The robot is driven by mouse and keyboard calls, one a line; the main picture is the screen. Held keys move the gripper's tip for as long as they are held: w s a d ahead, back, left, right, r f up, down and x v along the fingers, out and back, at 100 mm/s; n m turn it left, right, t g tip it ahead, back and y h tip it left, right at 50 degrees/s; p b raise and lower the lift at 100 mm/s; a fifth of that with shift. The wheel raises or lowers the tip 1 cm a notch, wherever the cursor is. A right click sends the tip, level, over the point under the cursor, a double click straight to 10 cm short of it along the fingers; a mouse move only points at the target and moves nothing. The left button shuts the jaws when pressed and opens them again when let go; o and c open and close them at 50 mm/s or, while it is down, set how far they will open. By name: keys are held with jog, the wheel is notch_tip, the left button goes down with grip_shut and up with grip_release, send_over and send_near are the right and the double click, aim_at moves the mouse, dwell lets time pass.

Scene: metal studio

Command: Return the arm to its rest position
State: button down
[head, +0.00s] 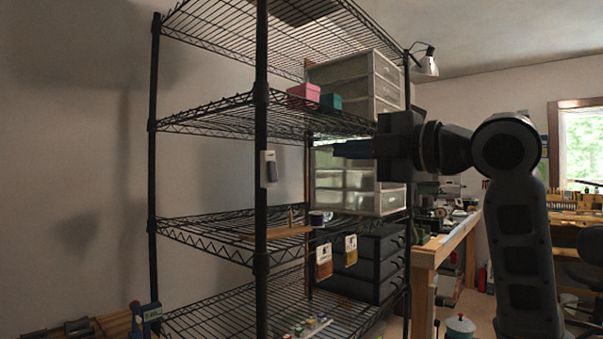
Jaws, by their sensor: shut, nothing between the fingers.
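My gripper (352,149) is in the middle of the head view, at the end of my dark arm, which rises from the lower right and bends left at the elbow. The fingers point left towards the wire shelf rack (262,190) and look shut, with nothing held. They show in front of the clear drawers, just below the level of the shelf with the boxes. I cannot tell how far the fingertips are from the rack.
A pink box (304,94) and a teal box (331,101) sit on the rack's upper shelf beside white drawer units (345,82). Tags hang from the lower shelf. A wooden workbench (440,245) stands behind, to the right. Bare wall lies left of the rack.

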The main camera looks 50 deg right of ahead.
jog(key=a+f+m+h, duration=0.1)
jog(key=a+f+m, duration=0.4)
jog(key=f, duration=0.6)
jog(key=a+f+m+h, duration=0.1)
jog(key=a+f+m, duration=0.2)
jog(key=f+m, duration=0.55)
jog(key=a+f+m+h, duration=0.2)
jog(key=a+f+m, duration=0.2)
jog(key=f, duration=0.9)
jog(key=s+a+f+m+g, duration=0.25)
jog(key=s+a+f, duration=0.45)
jog(key=s+f, duration=0.4)
jog(key=s+a+f+y, duration=0.1)
jog(key=s, duration=0.8)
jog(key=s+a+f+n+y, duration=0.1)
jog(key=s+a+y, duration=0.1)
jog(key=s, duration=0.7)
jog(key=shift+s+n+g, duration=0.25)
jog(key=shift+n+g, duration=0.05)
jog(key=shift+g, duration=0.15)
jog(key=shift+a, duration=0.1)
